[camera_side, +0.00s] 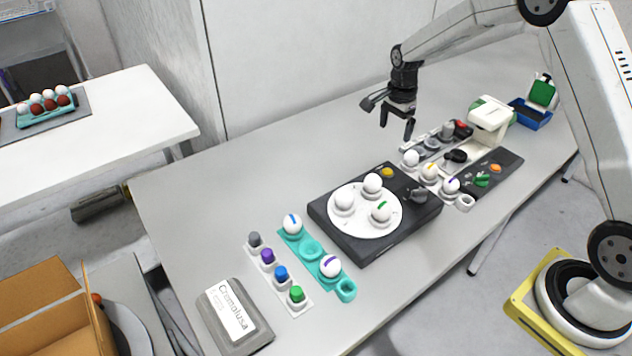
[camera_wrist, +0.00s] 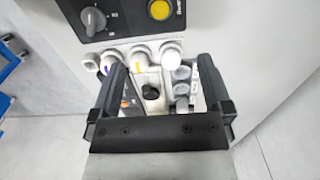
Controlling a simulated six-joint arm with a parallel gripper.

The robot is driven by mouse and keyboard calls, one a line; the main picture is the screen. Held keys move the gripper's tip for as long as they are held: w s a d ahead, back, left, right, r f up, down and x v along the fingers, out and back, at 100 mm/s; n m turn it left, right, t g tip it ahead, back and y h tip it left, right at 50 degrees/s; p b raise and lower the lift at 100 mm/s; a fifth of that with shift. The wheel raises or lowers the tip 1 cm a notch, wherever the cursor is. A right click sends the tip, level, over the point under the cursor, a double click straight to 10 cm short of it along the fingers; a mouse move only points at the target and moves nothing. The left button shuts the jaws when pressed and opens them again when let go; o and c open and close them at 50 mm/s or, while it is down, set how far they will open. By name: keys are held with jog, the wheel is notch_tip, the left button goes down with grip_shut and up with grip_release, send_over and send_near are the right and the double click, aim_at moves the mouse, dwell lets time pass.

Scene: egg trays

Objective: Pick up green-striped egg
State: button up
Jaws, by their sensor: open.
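The green-striped egg (camera_side: 381,211) stands on the white round plate (camera_side: 364,228) of the dark turntable box (camera_side: 330,224), at its front right. Two plain white eggs share that plate, one at the left (camera_side: 344,200) and one at the back (camera_side: 372,183). My gripper (camera_side: 397,124) is open and empty, high above the back of the table, behind and right of the plate. In the wrist view its two fingers (camera_wrist: 160,80) are spread over the row of eggs and the small device. The green-striped egg does not show in the wrist view.
A teal tray (camera_side: 312,249) holds a blue-striped egg (camera_side: 292,223) and a purple-striped egg (camera_side: 330,266). Coloured caps stand left of it, beside a grey box (camera_side: 257,330). Several more eggs (camera_side: 429,172) and a white machine (camera_side: 487,118) stand right of the turntable. The table's back left is clear.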

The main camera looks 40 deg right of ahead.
jog(key=n+t+y, duration=0.1)
jog(key=n+y, duration=0.1)
jog(key=n, duration=1)
send_over(385, 202)
jog(key=d, duration=0.2)
jog(key=shift+s+a+f, duration=0.15)
jog(key=shift+f, duration=0.4)
jog(key=shift+s+a+f, duration=0.1)
jog(key=shift+s+f, duration=0.05)
jog(key=shift+f, duration=0.4)
jog(key=shift+w+a+f, duration=0.1)
jog(key=shift+f, duration=0.55)
jog(key=shift+w+a+f, duration=0.1)
jog(key=shift+f, duration=0.55)
jog(key=shift+w+a+f, duration=0.1)
jog(key=shift+a+f, duration=0.1)
jog(key=shift+f, duration=0.65)
jog(key=shift+w+a+f, duration=0.1)
jog(key=shift+a+f, duration=0.1)
jog(key=shift+f, duration=0.6)
jog(key=shift+a+f, duration=0.2)
jog(key=shift+f, duration=0.65)
